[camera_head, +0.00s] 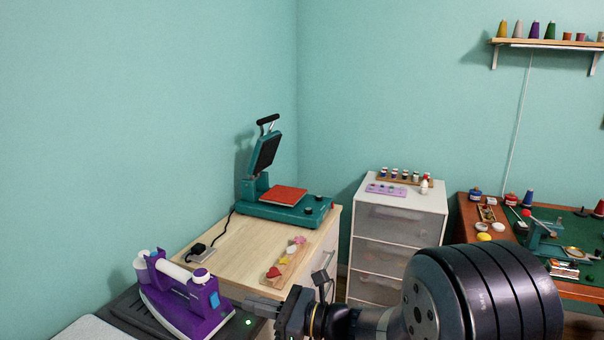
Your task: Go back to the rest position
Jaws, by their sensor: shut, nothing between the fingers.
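My arm reaches in from the lower right, with a large dark rounded link close to the camera. My gripper (250,303) points left at the bottom of the view, just right of the purple and white machine (190,295). Its grey fingers look shut, with nothing seen between them. I cannot tell whether the fingertips touch the machine or are only in front of or beside it.
A teal heat press (285,208), lid raised, stands on a wooden-topped cabinet (228,236) beside a board of coloured pieces (288,262). Behind my arm are a white drawer unit (400,225) and a cluttered work table (470,207). A thread shelf (550,43) hangs upper right.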

